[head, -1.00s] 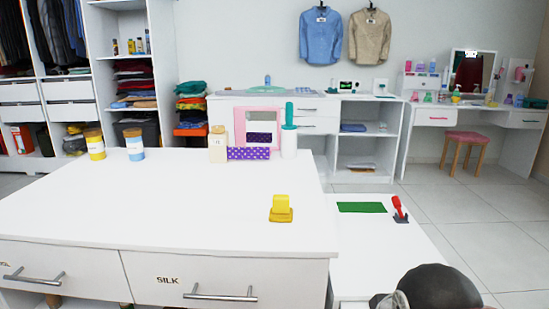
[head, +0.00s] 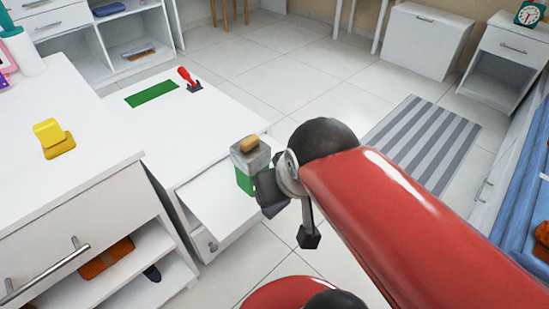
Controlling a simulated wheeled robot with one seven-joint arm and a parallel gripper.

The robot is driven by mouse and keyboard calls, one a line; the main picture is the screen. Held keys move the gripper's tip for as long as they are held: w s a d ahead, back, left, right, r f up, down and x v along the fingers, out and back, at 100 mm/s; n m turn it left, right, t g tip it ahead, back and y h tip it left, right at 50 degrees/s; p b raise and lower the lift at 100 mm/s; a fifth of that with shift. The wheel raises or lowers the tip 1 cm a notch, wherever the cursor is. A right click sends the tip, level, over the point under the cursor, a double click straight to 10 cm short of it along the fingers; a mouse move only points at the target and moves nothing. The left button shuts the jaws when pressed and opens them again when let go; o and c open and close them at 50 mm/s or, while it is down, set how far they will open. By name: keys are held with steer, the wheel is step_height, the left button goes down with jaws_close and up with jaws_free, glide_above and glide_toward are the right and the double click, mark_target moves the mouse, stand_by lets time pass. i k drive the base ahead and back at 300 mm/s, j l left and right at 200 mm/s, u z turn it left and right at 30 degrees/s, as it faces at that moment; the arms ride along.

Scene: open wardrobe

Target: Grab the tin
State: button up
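The tin is most likely the box-shaped container (head: 250,158) with a grey top, a tan knob-like lid and a green lower part. In the head view it appears at the white low unit's right edge, just left of my gripper. My gripper (head: 288,215) hangs at the end of my red arm, with its dark-tipped fingers apart and pointing down. The left finger overlaps the container's lower right side in the picture. I cannot tell whether they touch. The container's base is partly hidden.
A white drawer or flap (head: 215,200) juts out below the container. A yellow object (head: 52,138) sits on the white counter (head: 95,125) at left. A red-handled item (head: 188,78) and a green mat (head: 152,94) lie behind. Tiled floor and a striped rug (head: 425,135) are clear.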

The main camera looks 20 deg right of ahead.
mark_target(244, 181)
steer(key=j+z, duration=0.2)
steer(key=j, duration=0.3)
steer(key=k+j+z, duration=0.15)
steer(key=j, duration=0.3)
steer(key=j+z, duration=0.2)
steer(key=j, duration=0.3)
steer(key=k, duration=0.05)
